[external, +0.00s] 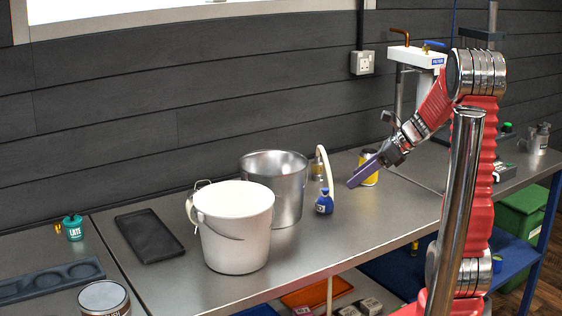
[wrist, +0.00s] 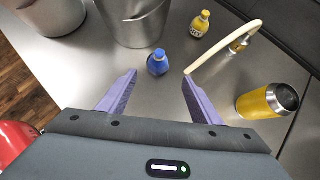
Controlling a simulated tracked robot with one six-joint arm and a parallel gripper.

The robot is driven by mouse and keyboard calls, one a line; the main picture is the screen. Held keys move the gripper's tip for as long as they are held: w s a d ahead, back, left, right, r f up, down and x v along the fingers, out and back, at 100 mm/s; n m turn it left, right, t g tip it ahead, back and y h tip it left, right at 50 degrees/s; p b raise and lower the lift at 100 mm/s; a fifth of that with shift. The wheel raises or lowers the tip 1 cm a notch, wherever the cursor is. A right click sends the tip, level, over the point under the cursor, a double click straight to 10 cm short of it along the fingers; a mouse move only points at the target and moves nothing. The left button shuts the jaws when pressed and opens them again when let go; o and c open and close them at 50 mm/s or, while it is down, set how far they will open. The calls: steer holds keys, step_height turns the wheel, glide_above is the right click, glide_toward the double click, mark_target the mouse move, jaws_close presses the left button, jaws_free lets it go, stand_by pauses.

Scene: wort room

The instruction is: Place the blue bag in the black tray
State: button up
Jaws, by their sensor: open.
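The blue bag (external: 324,203) is a small, dark blue, upright item with a pale label, standing on the steel bench right of the metal pot. In the wrist view the blue bag (wrist: 158,63) lies just beyond the fingertips, in line with the gap between them. My gripper (external: 358,177) is open, its purple fingers pointing down and left, above and to the right of the bag. In the wrist view my gripper (wrist: 158,80) has nothing between its fingers. The black tray (external: 148,236) lies flat and empty on the bench, left of the white bucket.
A white bucket (external: 233,228) and metal pot (external: 276,178) stand between bag and tray. A cream hose (wrist: 225,45) arches beside the bag. A yellow bottle (wrist: 200,23) and yellow flask (wrist: 268,100) stand nearby. A dark tray with round recesses (external: 48,281) lies far left.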

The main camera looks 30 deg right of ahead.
mark_target(326, 200)
steer(key=shift+x, duration=4.3)
steer(key=shift+x, duration=2.6)
steer(key=shift+s, duration=0.1)
steer(key=shift+c, duration=0.2)
steer(key=c, duration=1.2)
steer(key=shift+r, duration=0.15)
step_height(326, 200, up, 10)
steer(key=shift+f, duration=0.15)
